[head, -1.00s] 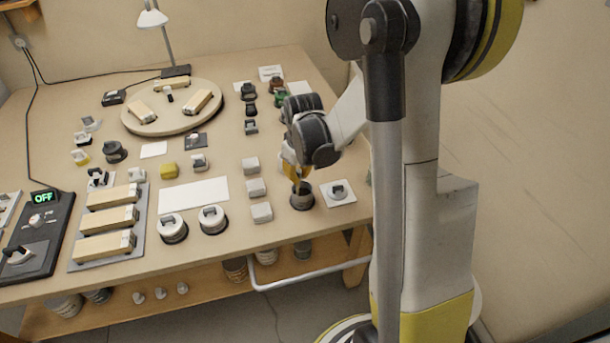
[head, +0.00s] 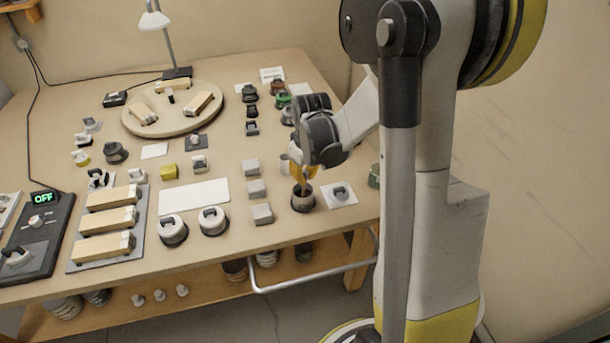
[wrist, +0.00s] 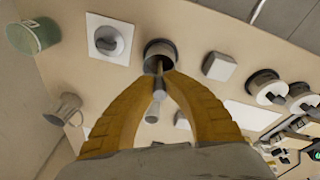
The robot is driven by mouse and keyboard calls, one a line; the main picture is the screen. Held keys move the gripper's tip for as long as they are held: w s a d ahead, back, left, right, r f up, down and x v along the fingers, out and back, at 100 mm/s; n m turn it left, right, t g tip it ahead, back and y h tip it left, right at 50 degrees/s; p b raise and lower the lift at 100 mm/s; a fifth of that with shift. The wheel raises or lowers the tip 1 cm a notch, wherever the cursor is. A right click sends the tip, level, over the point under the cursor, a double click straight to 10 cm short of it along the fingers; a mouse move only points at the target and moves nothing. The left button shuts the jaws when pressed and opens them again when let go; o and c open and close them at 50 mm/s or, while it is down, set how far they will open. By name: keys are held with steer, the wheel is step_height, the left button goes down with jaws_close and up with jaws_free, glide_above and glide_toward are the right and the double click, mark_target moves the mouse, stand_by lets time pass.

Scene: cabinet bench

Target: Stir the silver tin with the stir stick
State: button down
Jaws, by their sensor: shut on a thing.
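The silver tin (head: 303,203) is a small, dark-looking open cup near the front right of the bench. In the wrist view the tin (wrist: 153,47) is seen from above with its mouth open. My gripper (head: 303,178) is over the tin, its yellow fingers pointing down. The stick's far end reaches to the tin's mouth and seems to be inside. Its tip and the tin's contents are hidden.
A white pad (head: 345,203) with a grey knob lies right of the tin. Pale blocks (head: 262,214) stand left of it. A mug (wrist: 64,109) and a green tin (wrist: 32,37) are close by. The bench's front edge is near.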

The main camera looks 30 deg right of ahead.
steer(key=shift+r, duration=0.1)
steer(key=shift+s+a+r+p, duration=0.1)
steer(key=shift+s+r+p, duration=0.1)
steer(key=shift+r+p, duration=0.75)
steer(key=shift+s+a+r+p, duration=0.1)
steer(key=shift+s+r+p, duration=0.1)
steer(key=shift+r+p, duration=0.75)
steer(key=shift+s+r+p, duration=0.2)
steer(key=shift+r+p, duration=0.35)
steer(key=shift+r, duration=0.7)
